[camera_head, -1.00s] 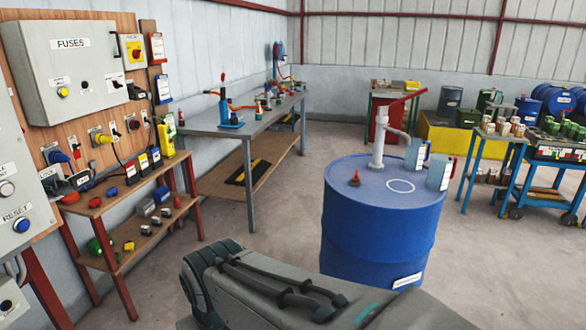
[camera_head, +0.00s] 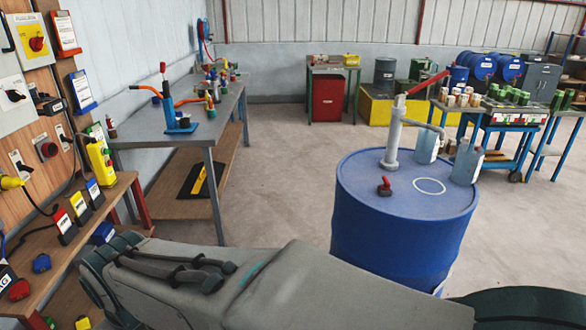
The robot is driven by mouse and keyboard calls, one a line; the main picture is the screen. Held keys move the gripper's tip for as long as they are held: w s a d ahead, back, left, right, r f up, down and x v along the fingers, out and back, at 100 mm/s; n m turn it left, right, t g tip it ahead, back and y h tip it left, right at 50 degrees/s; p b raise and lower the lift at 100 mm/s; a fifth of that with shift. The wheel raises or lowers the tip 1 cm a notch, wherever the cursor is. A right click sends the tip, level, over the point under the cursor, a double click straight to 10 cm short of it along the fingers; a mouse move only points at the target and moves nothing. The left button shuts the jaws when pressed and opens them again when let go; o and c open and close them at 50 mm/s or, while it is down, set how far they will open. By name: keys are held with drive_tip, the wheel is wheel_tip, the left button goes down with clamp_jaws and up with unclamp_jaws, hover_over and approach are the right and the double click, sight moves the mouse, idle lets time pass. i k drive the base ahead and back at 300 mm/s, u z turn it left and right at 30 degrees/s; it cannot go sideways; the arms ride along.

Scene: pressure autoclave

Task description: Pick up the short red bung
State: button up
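A small red bung-like piece (camera_head: 385,187) stands on top of the blue drum (camera_head: 400,230), left of a white painted ring (camera_head: 429,186). I take it for the short red bung, but its length is hard to judge at this size. A grey hand pump with a red handle (camera_head: 393,140) rises from the drum lid behind it. My grey arm crosses the bottom of the view, in front of the drum. My gripper is not in view.
A grey workbench (camera_head: 180,140) with small fittings stands at left, beside a wooden shelf (camera_head: 70,235) of tags and coloured parts. Open floor lies between bench and drum.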

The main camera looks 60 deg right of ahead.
sight(386, 186)
drive_tip(key=i, duration=0.55)
drive_tip(key=z, duration=2.1)
drive_tip(key=i, duration=1.2)
drive_tip(key=z, duration=1.2)
drive_tip(key=i, duration=0.45)
drive_tip(key=z, duration=0.35)
